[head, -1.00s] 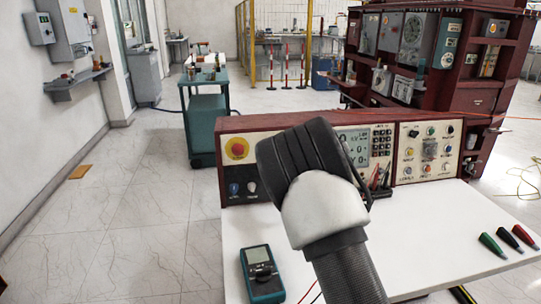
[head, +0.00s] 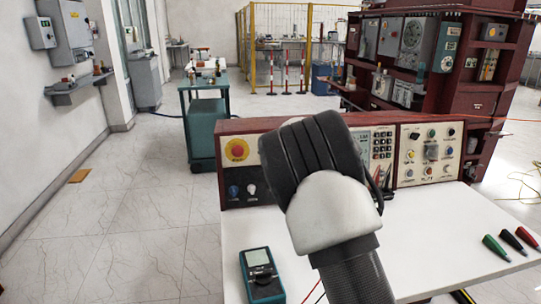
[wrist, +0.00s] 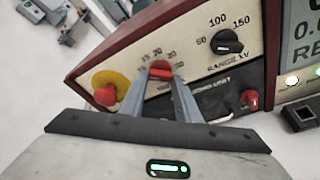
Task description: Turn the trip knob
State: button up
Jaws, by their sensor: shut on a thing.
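In the wrist view, a red knob (wrist: 160,66) with a numbered scale around it sits on the cream face of the test panel (wrist: 125,65). I take it as the trip knob; its label is not readable. My gripper (wrist: 161,76) has one finger on each side of this knob and is shut on it. The knob's lower part is hidden by the fingers. In the head view, the test panel (head: 224,165) stands on the white table, and my arm covers its middle, hiding the knob and fingertips.
A red stop button on a yellow disc (wrist: 107,92) lies just left of my fingers. A black range knob (wrist: 228,42) and a smaller red knob (wrist: 250,98) are to the right. A teal multimeter (head: 262,275) and several coloured probes (head: 513,242) lie on the white table (head: 430,235).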

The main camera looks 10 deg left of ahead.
jog(key=shift+n, duration=0.5)
jog(key=shift+h, duration=0.3)
jog(key=o, duration=1)
jog(key=shift+o, duration=0.2)
jog(key=v, duration=1.7)
jog(key=shift+d+r, duration=0.15)
jog(key=shift+d, duration=0.05)
jog(key=shift+s, duration=0.1)
